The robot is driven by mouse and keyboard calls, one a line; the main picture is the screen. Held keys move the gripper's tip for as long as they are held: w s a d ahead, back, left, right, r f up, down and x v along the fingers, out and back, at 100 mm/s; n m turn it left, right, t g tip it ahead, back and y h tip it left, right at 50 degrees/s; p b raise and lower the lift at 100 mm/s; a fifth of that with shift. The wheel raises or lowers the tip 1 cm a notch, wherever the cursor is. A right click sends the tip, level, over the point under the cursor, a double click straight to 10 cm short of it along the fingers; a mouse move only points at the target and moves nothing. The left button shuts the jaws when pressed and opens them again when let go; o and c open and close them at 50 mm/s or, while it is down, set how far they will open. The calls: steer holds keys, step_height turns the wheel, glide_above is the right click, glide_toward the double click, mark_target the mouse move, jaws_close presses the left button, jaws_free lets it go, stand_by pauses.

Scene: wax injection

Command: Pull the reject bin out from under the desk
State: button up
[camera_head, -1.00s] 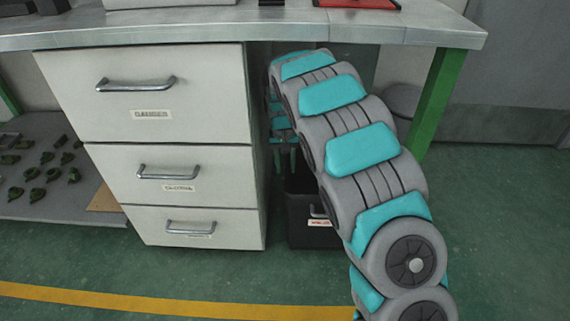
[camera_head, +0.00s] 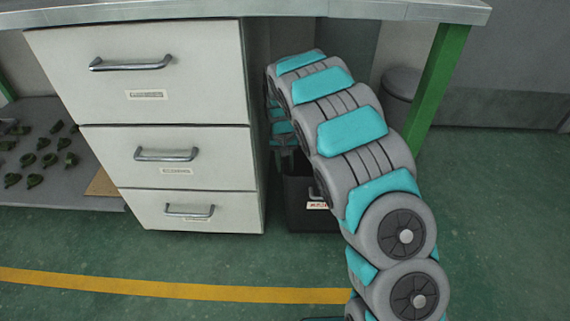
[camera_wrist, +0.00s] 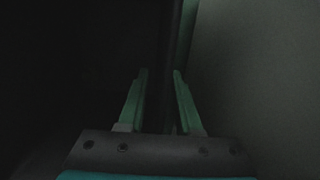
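The reject bin (camera_head: 296,214) is a dark open-topped box on the floor under the desk, just right of the drawer cabinet. It has a metal handle and a small label with red letters on its front. My arm hides its right part. My gripper (camera_head: 284,158) points down at the bin's left side, close to the cabinet, partly hidden by my arm. In the dark wrist view, the two greenish fingers of my gripper (camera_wrist: 160,74) stand apart. A dark upright strip, seemingly the bin's wall, runs between them; a gap shows on its left. Contact is unclear.
The white drawer cabinet (camera_head: 150,95) stands close left of the bin. The desk top (camera_head: 300,9) is above, with a green leg (camera_head: 436,85) at right. A grey round bin (camera_head: 401,84) stands behind. The floor in front is clear, with a yellow line (camera_head: 180,290).

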jaws_close()
stand_by(1.2)
